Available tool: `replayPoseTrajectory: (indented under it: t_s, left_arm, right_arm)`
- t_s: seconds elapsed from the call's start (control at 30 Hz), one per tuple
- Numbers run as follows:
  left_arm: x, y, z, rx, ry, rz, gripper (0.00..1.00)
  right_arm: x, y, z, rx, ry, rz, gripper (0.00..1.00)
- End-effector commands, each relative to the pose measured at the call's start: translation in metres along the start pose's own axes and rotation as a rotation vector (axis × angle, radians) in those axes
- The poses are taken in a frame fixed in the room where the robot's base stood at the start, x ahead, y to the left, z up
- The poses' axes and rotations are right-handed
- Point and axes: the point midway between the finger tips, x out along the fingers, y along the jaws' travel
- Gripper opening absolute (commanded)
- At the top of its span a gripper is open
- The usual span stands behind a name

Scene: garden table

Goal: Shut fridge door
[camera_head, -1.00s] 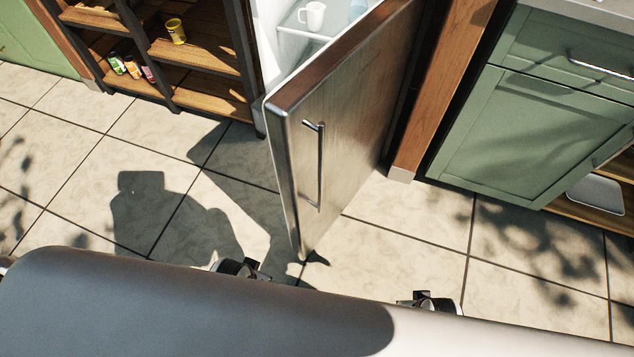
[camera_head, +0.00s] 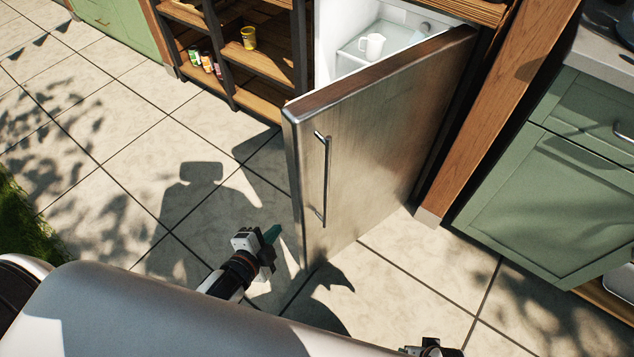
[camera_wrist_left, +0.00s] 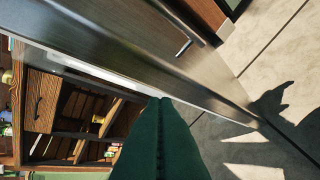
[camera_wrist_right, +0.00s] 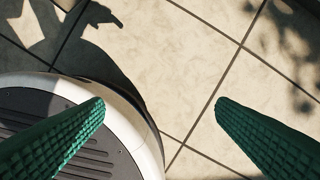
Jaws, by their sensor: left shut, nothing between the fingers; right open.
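The fridge door (camera_head: 375,145) stands ajar, swung out toward me, with its steel face to the right and a vertical bar handle (camera_head: 326,180). The fridge interior (camera_head: 395,45) shows behind it. My left gripper (camera_head: 270,236) is shut and empty, just left of the door's free edge near its lower part. In the left wrist view, its green fingers (camera_wrist_left: 160,125) lie close to the door edge (camera_wrist_left: 110,65); I cannot tell whether they touch. My right gripper (camera_wrist_right: 160,105) is open and empty over the floor. Only its top shows at the head view's bottom edge.
A white mug (camera_head: 371,46) stands on a fridge shelf. Left of the fridge is a wooden shelf unit (camera_head: 265,68) with a yellow cup (camera_head: 249,38) and several small cans. A wooden post (camera_head: 490,120) and green cabinet (camera_head: 545,195) stand right. The tiled floor (camera_head: 110,150) is clear.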

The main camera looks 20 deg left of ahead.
Motion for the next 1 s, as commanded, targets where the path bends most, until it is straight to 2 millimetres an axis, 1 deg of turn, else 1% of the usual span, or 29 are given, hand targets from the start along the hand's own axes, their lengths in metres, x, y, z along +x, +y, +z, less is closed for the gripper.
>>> replayPoseTrajectory:
  t_s: [0.03, 0.1, 0.2, 0.3, 0.4, 0.47, 0.57, 0.83, 1.0]
  left_arm:
    - [-0.005, 0.014, 0.012, 0.085, -0.058, 0.05, 0.0]
    - [-0.012, 0.033, 0.031, 0.212, -0.142, 0.13, 0.0]
    - [-0.026, 0.055, 0.058, 0.385, -0.25, 0.246, 0.0]
    - [-0.038, 0.067, 0.076, 0.499, -0.32, 0.328, 0.0]
    - [-0.04, 0.072, 0.085, 0.543, -0.347, 0.363, 0.0]
    - [-0.036, 0.074, 0.088, 0.548, -0.35, 0.369, 0.0]
    - [-0.023, 0.077, 0.093, 0.546, -0.349, 0.368, 0.0]
    - [0.021, 0.089, 0.113, 0.544, -0.348, 0.365, 0.0]
    - [0.039, 0.093, 0.121, 0.543, -0.347, 0.363, 0.0]
  right_arm:
    - [0.001, 0.0, -0.001, 0.0, 0.002, 0.0, 0.8]
    - [0.003, 0.0, -0.002, 0.0, 0.001, 0.0, 0.8]
    - [0.005, -0.001, -0.002, -0.001, -0.001, -0.001, 0.8]
    - [0.008, -0.001, -0.003, -0.002, 0.002, -0.001, 0.8]
    - [0.009, -0.001, -0.003, -0.002, 0.001, -0.002, 0.8]
    - [0.01, -0.001, -0.002, -0.002, -0.001, -0.002, 0.8]
    - [0.009, -0.001, -0.001, -0.002, -0.002, -0.002, 0.8]
    - [0.002, -0.001, 0.006, -0.002, -0.012, -0.001, 0.8]
    - [-0.002, 0.001, 0.002, -0.001, -0.002, 0.001, 0.8]
